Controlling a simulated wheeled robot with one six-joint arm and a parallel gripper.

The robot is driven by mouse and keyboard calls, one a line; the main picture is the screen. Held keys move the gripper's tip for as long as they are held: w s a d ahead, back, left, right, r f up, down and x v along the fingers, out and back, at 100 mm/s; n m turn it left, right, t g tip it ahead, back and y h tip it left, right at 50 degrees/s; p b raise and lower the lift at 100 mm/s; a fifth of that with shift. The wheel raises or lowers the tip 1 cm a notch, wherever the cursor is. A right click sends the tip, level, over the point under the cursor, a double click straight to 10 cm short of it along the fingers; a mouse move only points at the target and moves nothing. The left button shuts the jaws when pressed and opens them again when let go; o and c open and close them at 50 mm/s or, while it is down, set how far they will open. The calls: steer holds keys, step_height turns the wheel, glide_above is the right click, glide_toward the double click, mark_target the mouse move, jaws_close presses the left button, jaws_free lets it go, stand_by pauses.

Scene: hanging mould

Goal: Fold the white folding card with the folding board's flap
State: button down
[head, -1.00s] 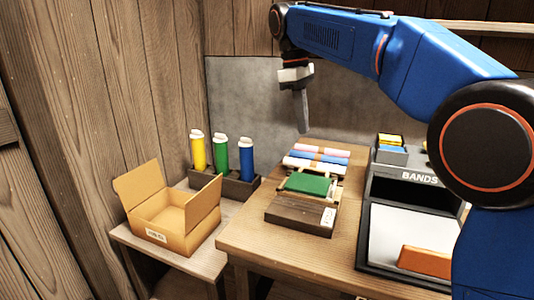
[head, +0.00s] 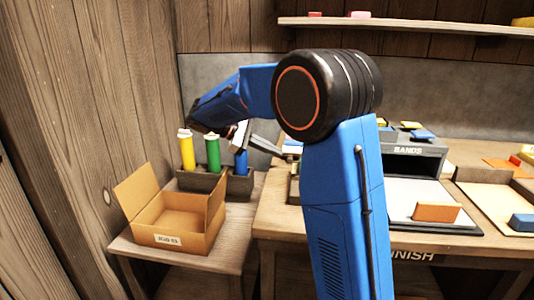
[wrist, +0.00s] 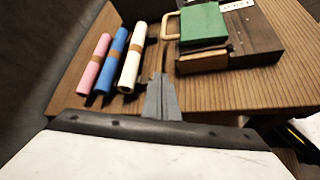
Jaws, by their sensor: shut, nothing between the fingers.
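In the wrist view the folding board (wrist: 245,40) is a dark brown wooden block at the top right, with a white label. A green panel (wrist: 203,24) lies on it, with a tan loop handle (wrist: 172,24) at its left; this looks like the flap. I cannot make out a white folding card. My gripper (wrist: 162,82) is shut and empty, its fingers pointing at the table between the rolls and the board. In the head view my gripper (head: 265,147) is above the table's left edge, and my arm hides most of the board.
Pink (wrist: 93,63), blue (wrist: 111,60) and white (wrist: 132,57) banded rolls lie left of the board. An open cardboard box (head: 180,240) and a rack with yellow, green and blue tubes (head: 187,150) stand left. The BANDS stand (head: 405,152) and an orange block (head: 437,212) are right.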

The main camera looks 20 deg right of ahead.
steer(key=x, duration=0.8)
steer(key=shift+s+d+f, duration=0.1)
steer(key=shift+d+f, duration=0.1)
steer(key=shift+s+d+r, duration=0.1)
steer(key=shift+s+d, duration=0.1)
steer(key=shift+d, duration=0.05)
steer(key=shift+s+r, duration=0.45)
steer(key=shift+r, duration=0.3)
steer(key=shift+s+r, duration=0.4)
steer(key=shift+r, duration=0.35)
steer(key=shift+r, duration=0.1)
